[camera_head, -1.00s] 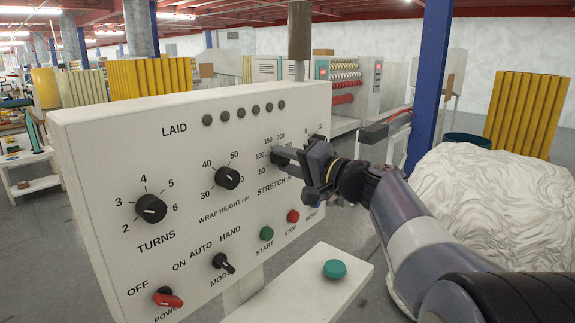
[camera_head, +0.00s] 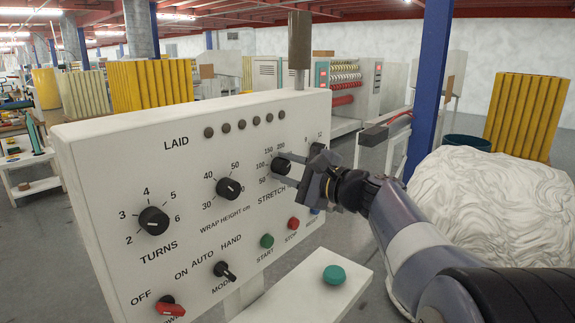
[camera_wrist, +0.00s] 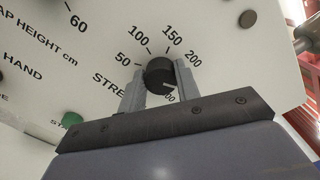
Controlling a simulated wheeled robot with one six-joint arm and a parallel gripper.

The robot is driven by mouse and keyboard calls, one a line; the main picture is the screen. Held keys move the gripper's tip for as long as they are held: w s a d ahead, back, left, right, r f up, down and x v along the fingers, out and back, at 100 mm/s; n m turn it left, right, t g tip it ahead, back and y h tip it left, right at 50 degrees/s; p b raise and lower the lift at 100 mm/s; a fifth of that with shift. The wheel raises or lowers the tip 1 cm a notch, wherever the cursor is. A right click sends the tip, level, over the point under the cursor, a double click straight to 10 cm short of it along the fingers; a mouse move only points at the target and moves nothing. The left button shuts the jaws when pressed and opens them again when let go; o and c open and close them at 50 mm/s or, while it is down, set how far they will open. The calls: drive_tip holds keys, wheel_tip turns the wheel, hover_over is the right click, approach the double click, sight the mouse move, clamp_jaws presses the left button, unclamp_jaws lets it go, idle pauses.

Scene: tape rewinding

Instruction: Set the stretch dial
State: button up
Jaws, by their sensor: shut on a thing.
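The stretch dial is a round black knob (camera_head: 281,166) on the right half of the white control panel (camera_head: 110,160), under a scale marked 50, 100, 150 and 200. My gripper (camera_head: 288,168) reaches it from the right. In the wrist view the knob (camera_wrist: 159,72) sits between my two grey fingers (camera_wrist: 160,85), one on each side, and they are shut on it. Its white mark is at the lower right of the knob, past the 200 label. A further label below is mostly hidden by the knob and fingers.
The wrap height dial (camera_head: 229,188) and turns dial (camera_head: 153,220) are to the left on the panel. Green start (camera_head: 267,241) and red stop (camera_head: 293,223) buttons lie close below my gripper. A large white wrapped bundle (camera_head: 490,205) stands at the right.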

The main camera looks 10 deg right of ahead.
drive_tip(key=shift+m, duration=0.6)
drive_tip(key=shift+p, duration=0.3)
drive_tip(key=o, duration=1)
drive_tip(key=shift+s+d, duration=0.1)
drive_tip(key=b+v, duration=0.1)
drive_tip(key=v, duration=0.9)
drive_tip(key=shift+s+d+b, duration=0.15)
drive_tip(key=shift+s+b, duration=0.05)
drive_tip(key=shift+b, duration=0.1)
drive_tip(key=shift+w, duration=0.1)
